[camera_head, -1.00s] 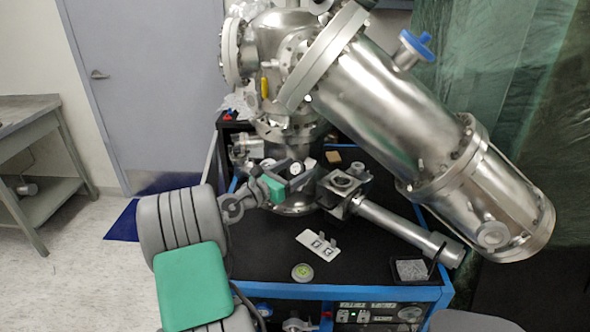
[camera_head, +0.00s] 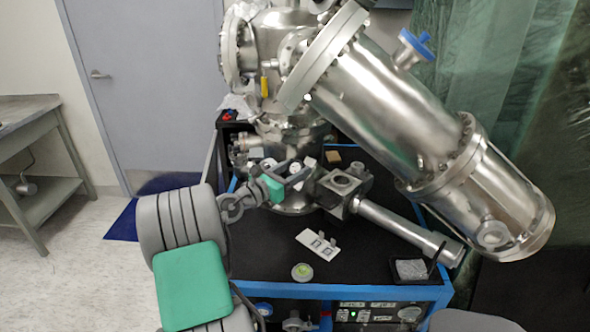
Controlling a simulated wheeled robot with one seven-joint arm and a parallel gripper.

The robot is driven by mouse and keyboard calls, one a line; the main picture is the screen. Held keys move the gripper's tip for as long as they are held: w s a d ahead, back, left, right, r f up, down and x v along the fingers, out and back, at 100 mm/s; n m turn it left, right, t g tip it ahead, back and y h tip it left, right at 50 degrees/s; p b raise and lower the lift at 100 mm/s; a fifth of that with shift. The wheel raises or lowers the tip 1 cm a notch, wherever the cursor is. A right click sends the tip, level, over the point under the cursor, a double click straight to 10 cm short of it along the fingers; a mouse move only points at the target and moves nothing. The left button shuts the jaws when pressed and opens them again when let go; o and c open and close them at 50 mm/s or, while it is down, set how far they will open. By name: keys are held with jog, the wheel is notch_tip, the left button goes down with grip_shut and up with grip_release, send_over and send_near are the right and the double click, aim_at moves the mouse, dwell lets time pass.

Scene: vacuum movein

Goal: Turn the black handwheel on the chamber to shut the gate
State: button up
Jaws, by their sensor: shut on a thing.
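The steel vacuum chamber (camera_head: 400,120) slants across the upper right of the head view, above a black-topped cart. My gripper (camera_head: 296,178), with grey fingers and a green patch at its base, reaches in from the left to the chamber's lower part, left of a square metal valve block (camera_head: 343,186). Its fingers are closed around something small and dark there. The black handwheel does not stand out clearly; the fingers hide most of that spot and both are dark. The gate cannot be seen, so its position cannot be told.
A steel tube (camera_head: 405,228) runs from the block to the cart's right edge. A white plate (camera_head: 318,243) and a small round green-topped disc (camera_head: 302,272) lie on the cart top (camera_head: 262,262). A grey bench (camera_head: 35,125) stands far left.

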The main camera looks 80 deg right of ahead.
jog(key=m+g+y, duration=0.1)
jog(key=m+g, duration=0.1)
jog(key=m, duration=0.1)
jog(key=shift+w+d, duration=0.1)
jog(key=f+m+g+y+b, duration=0.1)
jog(key=b, duration=0.2)
jog(key=shift+f+m, duration=0.1)
jog(key=shift+m, duration=0.2)
jog(key=m+b, duration=0.1)
jog(key=b, duration=0.4)
jog(key=shift+r+g+y+b, duration=0.2)
jog(key=shift+g+y+b, duration=0.15)
jog(key=shift+g+y, duration=0.05)
jog(key=shift+r+m+b, duration=0.4)
jog(key=shift+m+b, duration=0.1)
jog(key=shift+b, duration=0.65)
jog(key=shift+r, duration=0.15)
jog(key=o, duration=1.4)
jog(key=shift+c, duration=0.2)
jog(key=shift+p, duration=0.4)
